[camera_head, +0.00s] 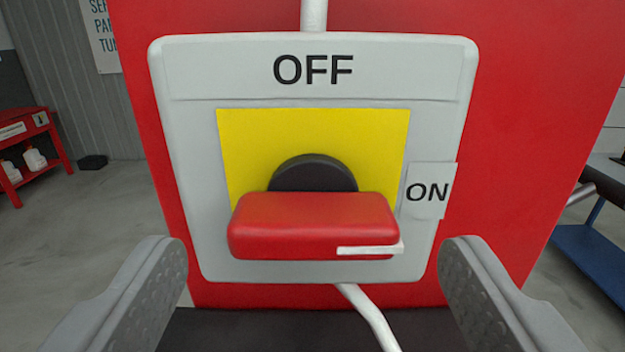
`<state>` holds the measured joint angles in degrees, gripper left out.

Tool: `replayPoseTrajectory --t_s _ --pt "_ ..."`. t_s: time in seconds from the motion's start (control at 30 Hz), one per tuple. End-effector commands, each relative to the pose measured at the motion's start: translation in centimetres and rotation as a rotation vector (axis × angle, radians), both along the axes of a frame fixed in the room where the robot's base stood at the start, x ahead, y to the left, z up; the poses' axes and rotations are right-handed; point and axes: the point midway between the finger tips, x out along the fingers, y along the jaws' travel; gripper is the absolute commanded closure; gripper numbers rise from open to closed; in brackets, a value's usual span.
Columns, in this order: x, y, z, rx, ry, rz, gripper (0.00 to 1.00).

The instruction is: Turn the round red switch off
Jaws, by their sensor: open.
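The round red switch (312,225) is in the middle of the view. Its red bar handle lies level across a dark round hub (313,174). A white mark (370,249) on the handle is at its right end, on the side of the ON label (428,192). The OFF label (313,69) is above, on the grey switch box (190,150) with a yellow plate (240,135). My gripper (315,250) is open. One finger is to the left and one to the right of the handle, both apart from it and nearer the camera.
The box is fixed to a red panel (530,100). A white conduit (370,318) runs from below the box, and another enters at the top. A red shelf cart (30,150) stands at far left on grey floor, and a blue stand (590,255) at right.

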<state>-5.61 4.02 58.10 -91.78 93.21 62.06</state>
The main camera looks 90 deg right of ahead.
Motion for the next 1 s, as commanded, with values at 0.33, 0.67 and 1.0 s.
replayPoseTrajectory --t_s 0.33,0.67,1.0 --pt "0.1 -2.6 0.0 0.001 0.0 -0.001 0.24" --pt "0.1 -2.6 0.0 0.001 0.0 0.0 0.33" --pt "0.1 -2.6 0.0 0.0 0.004 0.0 0.68"
